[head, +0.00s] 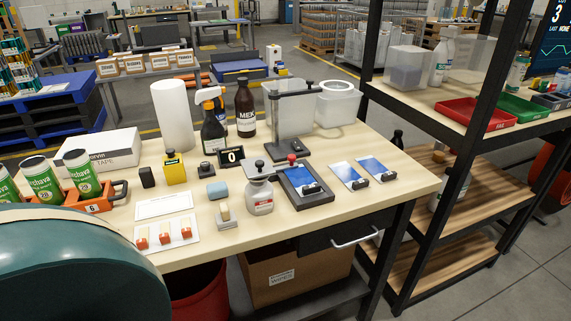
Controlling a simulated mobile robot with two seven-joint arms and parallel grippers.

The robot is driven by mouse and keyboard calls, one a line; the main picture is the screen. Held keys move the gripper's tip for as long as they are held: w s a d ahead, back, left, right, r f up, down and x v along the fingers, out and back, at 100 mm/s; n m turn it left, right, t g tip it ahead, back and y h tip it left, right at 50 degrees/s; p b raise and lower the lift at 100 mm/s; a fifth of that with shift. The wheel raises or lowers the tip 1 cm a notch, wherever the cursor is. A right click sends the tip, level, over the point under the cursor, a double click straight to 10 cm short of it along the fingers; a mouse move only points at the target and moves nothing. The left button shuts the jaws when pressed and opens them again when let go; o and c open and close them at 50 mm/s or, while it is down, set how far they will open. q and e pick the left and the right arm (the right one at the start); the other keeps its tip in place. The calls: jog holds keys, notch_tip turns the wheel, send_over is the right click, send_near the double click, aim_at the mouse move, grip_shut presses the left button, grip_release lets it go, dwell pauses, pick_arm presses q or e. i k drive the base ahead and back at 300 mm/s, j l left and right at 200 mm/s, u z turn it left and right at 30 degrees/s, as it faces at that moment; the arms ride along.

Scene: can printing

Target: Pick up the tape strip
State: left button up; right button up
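I cannot single out a tape strip with certainty at this size. A white card with several small red-and-white pieces (151,247) lies near the front edge. Two blue-and-white cards with dark clips, a left one (342,169) and a right one (370,163), lie at the right, beside a dark framed pad (286,182). Neither of my grippers is in view.
Green-labelled cans (83,173) sit in an orange holder at left. A black shelf post (440,215) stands at right. Bare bench shows at front right.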

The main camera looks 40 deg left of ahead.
aim_at(187, 230)
jog(key=u, duration=1.9)
